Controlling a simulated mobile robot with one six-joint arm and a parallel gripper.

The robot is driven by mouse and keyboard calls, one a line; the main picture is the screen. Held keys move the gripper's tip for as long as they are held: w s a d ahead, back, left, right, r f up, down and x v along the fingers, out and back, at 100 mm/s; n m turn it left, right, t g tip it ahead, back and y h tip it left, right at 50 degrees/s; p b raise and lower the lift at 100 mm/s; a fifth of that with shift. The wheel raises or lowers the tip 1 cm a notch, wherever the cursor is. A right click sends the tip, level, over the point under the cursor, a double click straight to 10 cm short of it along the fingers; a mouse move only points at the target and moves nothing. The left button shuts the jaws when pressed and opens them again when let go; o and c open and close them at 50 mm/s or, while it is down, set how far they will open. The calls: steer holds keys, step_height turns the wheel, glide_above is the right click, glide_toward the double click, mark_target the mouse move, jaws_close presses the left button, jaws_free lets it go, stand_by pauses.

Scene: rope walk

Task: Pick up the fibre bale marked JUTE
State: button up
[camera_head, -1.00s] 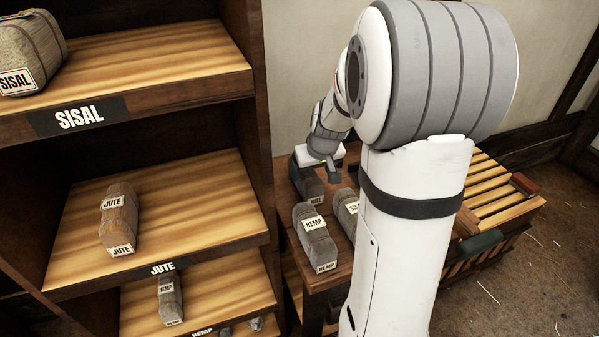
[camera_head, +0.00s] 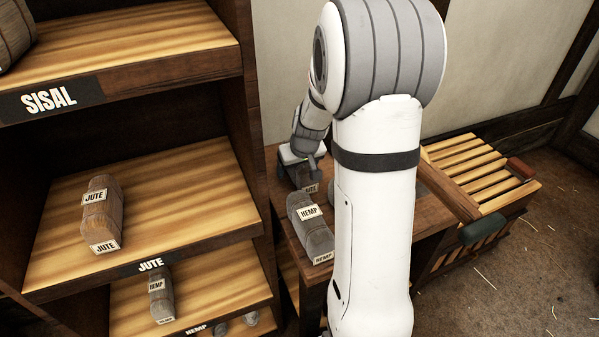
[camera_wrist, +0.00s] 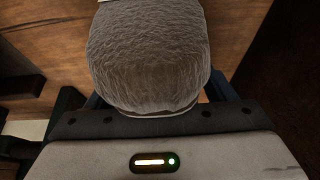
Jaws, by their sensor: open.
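In the wrist view the rounded, fibrous bale (camera_wrist: 150,55) fills the space in front of my open gripper (camera_wrist: 157,100), with dark jaw parts showing low on both sides. I cannot tell whether the jaws touch it. Another bale marked JUTE (camera_head: 102,218) lies on the middle shelf, above the JUTE shelf sign (camera_head: 151,265).
A HEMP bale (camera_head: 312,230) is close in front on the table (camera_head: 288,240). Another HEMP bale (camera_head: 161,299) lies on the lower shelf. A slatted wooden crate (camera_head: 480,170) stands right, beyond my arm. The middle shelf's right part is bare.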

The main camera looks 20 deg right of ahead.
steer(key=shift+c, duration=0.5)
steer(key=c, duration=1)
steer(key=shift+c, duration=0.3)
steer(key=shift+r, duration=0.1)
